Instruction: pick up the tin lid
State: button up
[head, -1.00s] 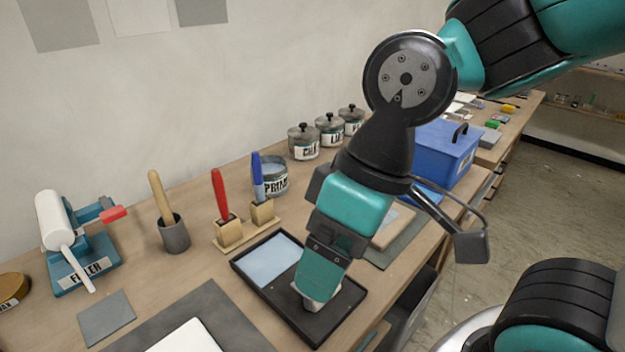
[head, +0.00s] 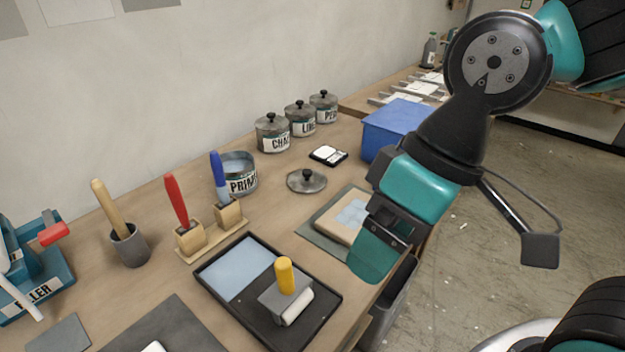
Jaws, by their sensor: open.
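The tin lid (head: 306,182) is a round grey metal disc with a black knob. It lies flat on the bench, knob up, to the right of the open primer tin (head: 238,174). My gripper (head: 372,262) hangs at the bench's front edge, beside the cream relief block, to the right of and nearer than the lid. It is open and apart from the lid; its fingertips are hard to make out. I see nothing held in it.
The black tray (head: 218,292) holds a yellow-handled roller (head: 286,276). A relief block (head: 345,218) lies between my gripper and the lid. Lidded jars (head: 272,134), a black-and-white item (head: 328,156) and a blue box (head: 392,128) stand behind. Brushes (head: 178,204) stand left.

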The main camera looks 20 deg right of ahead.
aim_at(306, 181)
jog(key=z, duration=2.1)
jog(key=i, duration=1.1)
jog(key=u, duration=3.75)
jog(key=i, duration=0.5)
jog(key=z, duration=0.05)
